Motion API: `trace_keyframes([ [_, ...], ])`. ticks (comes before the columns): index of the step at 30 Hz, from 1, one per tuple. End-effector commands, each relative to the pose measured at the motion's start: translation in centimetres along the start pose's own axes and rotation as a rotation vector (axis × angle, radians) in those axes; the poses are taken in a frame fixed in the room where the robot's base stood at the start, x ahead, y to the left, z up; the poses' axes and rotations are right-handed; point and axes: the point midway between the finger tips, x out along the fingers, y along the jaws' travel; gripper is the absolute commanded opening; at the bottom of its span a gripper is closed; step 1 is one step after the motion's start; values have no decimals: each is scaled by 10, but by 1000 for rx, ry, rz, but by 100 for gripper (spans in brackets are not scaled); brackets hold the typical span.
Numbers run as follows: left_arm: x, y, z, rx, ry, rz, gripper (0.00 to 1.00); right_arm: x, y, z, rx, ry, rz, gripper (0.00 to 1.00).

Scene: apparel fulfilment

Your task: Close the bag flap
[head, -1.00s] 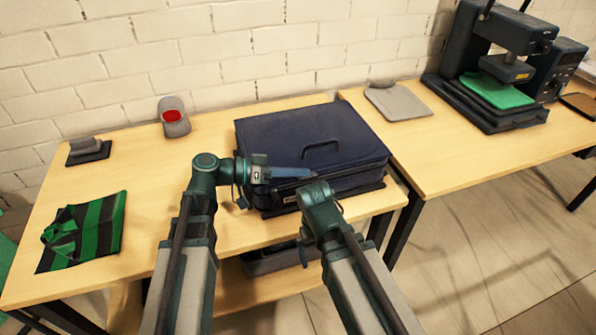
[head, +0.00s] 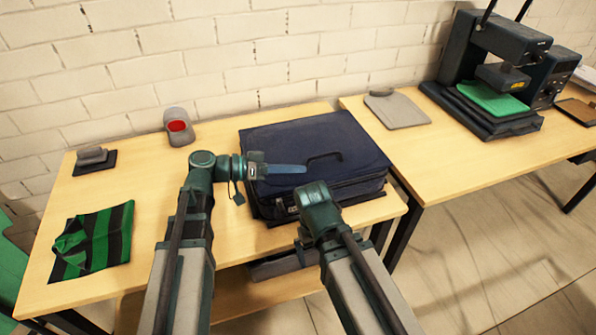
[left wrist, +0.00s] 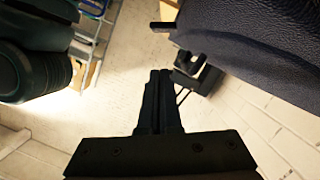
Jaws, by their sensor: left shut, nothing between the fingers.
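The dark navy bag (head: 355,145) lies on the wooden table, its flat top panel with a handle (head: 324,157) lying down over the body. The front side with its zip line faces me. My left gripper (head: 303,169) is shut and empty, pointing right over the front left part of the top; I cannot tell whether it touches. In the left wrist view the shut fingers (left wrist: 158,75) show close together, with the bag's dark fabric (left wrist: 255,40) at upper right. My right arm stands in front of the bag; its gripper is hidden.
A green and black striped garment (head: 93,243) lies at the table's left. A grey and red item (head: 178,127) and a small dark block (head: 94,160) stand behind it. A heat press (head: 490,75) and a grey board (head: 398,110) are on the right table.

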Motion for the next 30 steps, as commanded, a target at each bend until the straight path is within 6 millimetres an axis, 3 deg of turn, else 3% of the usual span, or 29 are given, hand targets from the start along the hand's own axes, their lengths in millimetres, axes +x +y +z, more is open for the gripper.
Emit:
trace_keyframes([
  [1, -15, 1, 0, -2, 3, -5, 0, -4, 0, 0, 0, 0, 0, 100],
  [6, -49, 1, 0, -2, 4, -4, 0, -10, 1, 1, 1, 0, 0, 100],
  [12, -75, 1, 0, 0, 3, -3, 0, -15, 2, 1, 0, 0, 0, 100],
  [18, -84, 2, 1, 0, 2, -1, 0, -16, 2, 1, 1, 0, 0, 100],
  [30, -84, 2, 2, 0, 3, -1, 0, -16, 2, 1, 0, 0, 0, 100],
])
